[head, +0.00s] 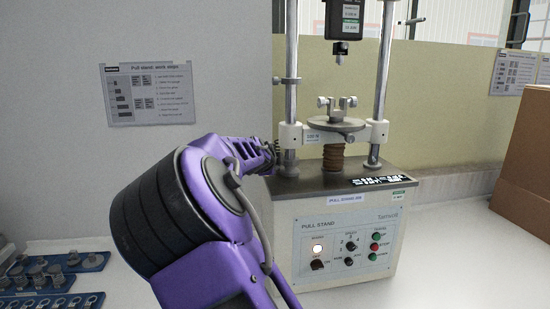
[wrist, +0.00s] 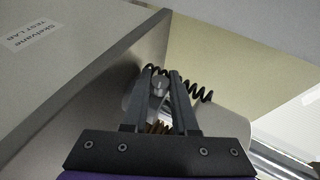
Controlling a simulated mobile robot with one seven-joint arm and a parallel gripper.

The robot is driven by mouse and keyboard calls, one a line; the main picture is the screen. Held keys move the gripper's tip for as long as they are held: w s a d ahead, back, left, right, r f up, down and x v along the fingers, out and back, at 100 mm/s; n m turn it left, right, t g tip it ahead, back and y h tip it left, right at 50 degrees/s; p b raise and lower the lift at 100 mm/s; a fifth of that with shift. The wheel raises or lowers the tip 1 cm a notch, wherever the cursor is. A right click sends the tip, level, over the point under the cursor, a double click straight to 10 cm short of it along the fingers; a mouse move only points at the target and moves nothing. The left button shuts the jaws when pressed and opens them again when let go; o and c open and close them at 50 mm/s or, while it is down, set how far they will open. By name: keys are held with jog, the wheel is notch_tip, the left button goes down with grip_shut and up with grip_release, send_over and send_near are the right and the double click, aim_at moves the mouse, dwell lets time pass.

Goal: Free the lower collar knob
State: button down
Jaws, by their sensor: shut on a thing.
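The pull stand (head: 345,235) stands on the bench with two steel columns. Its white lower crosshead with collars (head: 312,135) carries a round plate (head: 336,124). My purple arm reaches in from the lower left, and my gripper (head: 270,150) is at the left collar, beside the left column. In the wrist view my gripper (wrist: 160,84) has its two dark fingers on either side of a small grey knob (wrist: 158,87) and is shut on it. The knob is mostly hidden by the fingers, and in the head view it is hidden by my gripper.
A black coiled cord (wrist: 200,93) passes close by the fingertips. A brown bellows (head: 333,157) is under the plate, and a black gauge (head: 344,20) hangs above. Blue trays of small parts (head: 50,275) are at lower left. A cardboard box (head: 525,165) is at right.

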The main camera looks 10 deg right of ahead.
jog(key=c, duration=1)
grip_release()
jog(key=shift+s+a+r, duration=0.15)
jog(key=shift+s+a, duration=0.15)
jog(key=shift+s, duration=0.15)
jog(key=v, duration=1.6)
jog(key=shift+s+r+b, duration=0.1)
jog(key=shift+s+b, duration=0.05)
jog(key=shift+b, duration=0.25)
jog(key=shift+d, duration=0.1)
